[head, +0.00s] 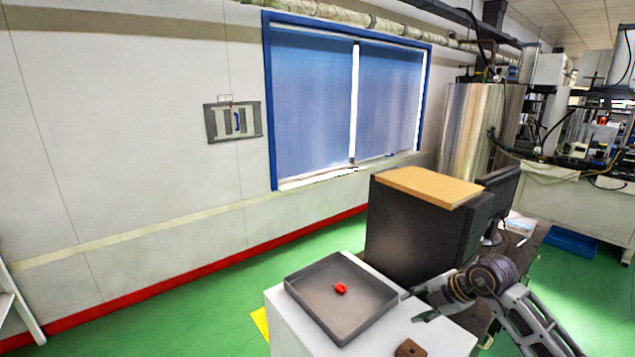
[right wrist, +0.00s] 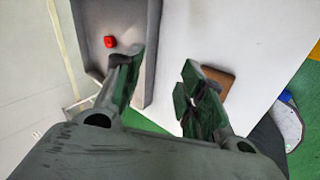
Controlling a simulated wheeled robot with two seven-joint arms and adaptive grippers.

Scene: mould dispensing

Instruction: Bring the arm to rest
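My right gripper (head: 416,306) is above the white table near the right edge of the grey tray. In the right wrist view my right gripper (right wrist: 160,85) has its two fingers spread apart with nothing between them. A small red piece (head: 341,289) lies inside the tray, apart from the gripper; it also shows in the right wrist view (right wrist: 110,42). A brown block (head: 410,348) lies on the table in front of the gripper, and it shows partly behind a finger in the right wrist view (right wrist: 219,80). My left gripper does not show.
The grey tray (head: 376,318) sits on the white table (head: 290,322). A large black box (head: 411,225) with a tan board (head: 428,185) on top stands just behind the gripper. A monitor (head: 503,196) stands to its right. Green floor lies open at the left.

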